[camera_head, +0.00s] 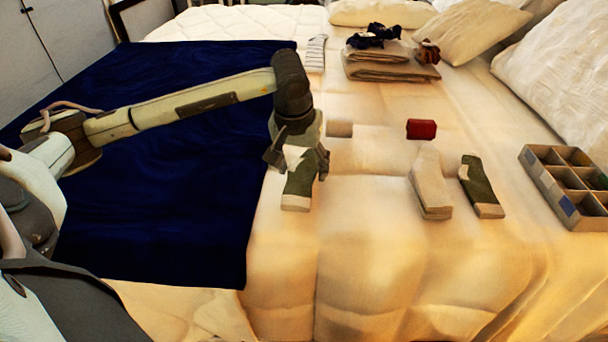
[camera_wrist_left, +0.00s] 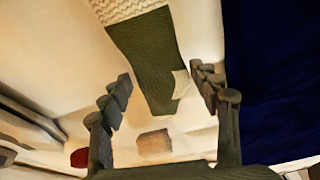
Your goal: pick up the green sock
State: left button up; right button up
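A green sock (camera_head: 298,187) with pale ends lies on the bed beside the dark blue blanket. My left gripper (camera_head: 298,163) is over it, pointing down, with a finger on each side. In the left wrist view the green sock (camera_wrist_left: 146,48) runs up between the open fingers of the left gripper (camera_wrist_left: 161,76), with its pale heel patch near the right finger. I cannot tell whether the fingers touch it. A second green sock (camera_head: 480,187) lies further right on the bed. My right gripper is not in view.
A pale sock (camera_head: 429,185) lies beside the second green sock. A red folded item (camera_head: 421,129) and a beige one (camera_head: 339,127) lie behind. A divided box (camera_head: 555,190) stands at right, folded towels (camera_head: 388,70) at the back. The front of the bed is clear.

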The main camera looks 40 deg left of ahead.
pick_arm(q)
jog(key=c, duration=0.3)
jog(key=shift+r, duration=0.1)
